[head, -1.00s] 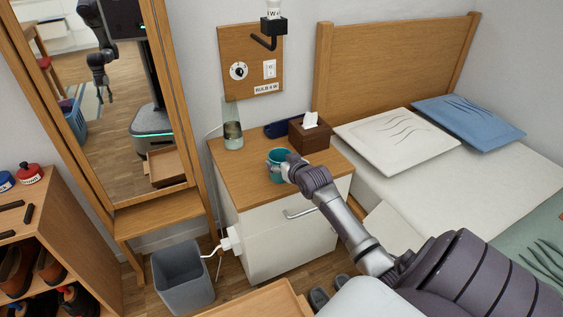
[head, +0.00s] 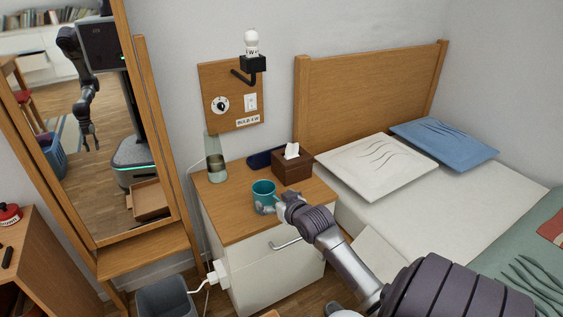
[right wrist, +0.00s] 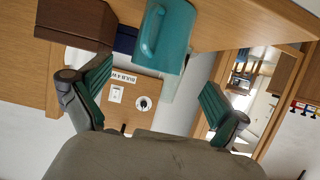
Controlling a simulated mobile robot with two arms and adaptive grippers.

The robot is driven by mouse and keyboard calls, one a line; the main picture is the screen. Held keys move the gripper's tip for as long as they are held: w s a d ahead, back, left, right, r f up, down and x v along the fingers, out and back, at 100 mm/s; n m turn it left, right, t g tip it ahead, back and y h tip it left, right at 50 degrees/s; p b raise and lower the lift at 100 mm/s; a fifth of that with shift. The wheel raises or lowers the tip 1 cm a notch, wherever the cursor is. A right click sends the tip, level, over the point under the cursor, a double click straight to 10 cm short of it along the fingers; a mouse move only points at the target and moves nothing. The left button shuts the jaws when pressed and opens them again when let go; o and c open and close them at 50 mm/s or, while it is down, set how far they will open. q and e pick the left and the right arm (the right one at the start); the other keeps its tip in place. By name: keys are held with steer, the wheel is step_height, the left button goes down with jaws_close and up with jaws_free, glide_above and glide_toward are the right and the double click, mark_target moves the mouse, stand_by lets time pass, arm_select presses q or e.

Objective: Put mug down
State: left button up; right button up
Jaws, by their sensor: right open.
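The teal mug (head: 264,189) stands upright on the wooden top of the white nightstand (head: 237,228), near its front middle. My right gripper (head: 268,207) is open at the near side of the mug, with its fingers low and close to it. In the right wrist view the mug (right wrist: 168,38) shows at the top with its handle, beyond and between the spread fingers of the right gripper (right wrist: 157,84). Nothing is clamped between them. My left gripper is not directly in view.
A brown tissue box (head: 290,168), a dark blue flat case (head: 264,157) and a glass vase (head: 215,161) stand behind the mug. A bed (head: 430,207) is on the right, a tall mirror (head: 100,130) on the left. A grey bin (head: 165,299) is on the floor.

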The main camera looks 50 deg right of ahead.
arm_select(q)
steer(key=f, duration=0.3)
steer(key=shift+s+f+p, duration=0.2)
steer(key=shift+f+p, duration=0.15)
steer(key=shift+f, duration=0.05)
arm_select(e)
steer(key=s+a+f+n+g+y, duration=0.2)
steer(key=s+a+f+g, duration=0.3)
steer(key=s+a+f, duration=0.7)
steer(key=s+a+f+n+g+y, duration=0.2)
steer(key=s+a+f+g, duration=0.3)
steer(key=s+a+f, duration=0.7)
steer(key=s+a+n, duration=0.1)
steer(key=a, duration=0.4)
steer(key=shift+s+n, duration=0.3)
arm_select(q)
steer(key=shift+s, duration=0.1)
